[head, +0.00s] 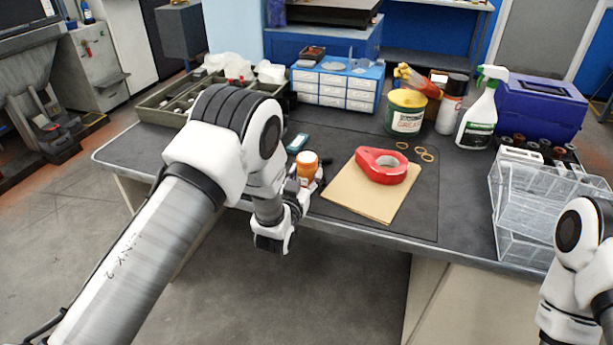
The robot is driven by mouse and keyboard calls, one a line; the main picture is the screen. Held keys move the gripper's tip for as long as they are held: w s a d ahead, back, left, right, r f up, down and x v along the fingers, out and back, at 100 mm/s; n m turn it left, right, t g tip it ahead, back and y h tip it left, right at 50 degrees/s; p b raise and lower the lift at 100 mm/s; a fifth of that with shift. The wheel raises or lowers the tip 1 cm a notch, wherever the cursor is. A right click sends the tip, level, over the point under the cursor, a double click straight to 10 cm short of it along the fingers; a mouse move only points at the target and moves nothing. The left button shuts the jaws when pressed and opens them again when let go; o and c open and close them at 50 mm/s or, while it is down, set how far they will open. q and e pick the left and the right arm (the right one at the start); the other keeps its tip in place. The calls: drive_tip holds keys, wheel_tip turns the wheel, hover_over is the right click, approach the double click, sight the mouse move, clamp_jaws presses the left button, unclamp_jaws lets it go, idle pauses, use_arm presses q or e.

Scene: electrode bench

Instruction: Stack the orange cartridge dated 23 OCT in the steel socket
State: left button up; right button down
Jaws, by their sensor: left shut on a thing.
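An orange cartridge (307,161) with a pale top and a white label shows at the front edge of the bench. My left gripper (304,181) is shut on it and holds it upright, near the left side of the brown envelopes. The date on the label is too small to read. I cannot make out the steel socket; my left arm covers part of the bench. My right arm comes in at the lower right, and its gripper is out of the picture.
Brown envelopes (343,199) carry a red tape ring (382,166). Behind stand a white-and-blue drawer box (334,88), a green-and-yellow tub (405,112) and a spray bottle (478,118). The dark mat (424,205) is bare beside the envelopes.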

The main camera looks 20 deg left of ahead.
use_arm(q)
drive_tip(key=shift+w+f, duration=0.6)
drive_tip(key=shift+f, duration=0.05)
drive_tip(key=shift+s, duration=0.1)
drive_tip(key=shift+f, duration=0.1)
drive_tip(key=o, duration=1.3)
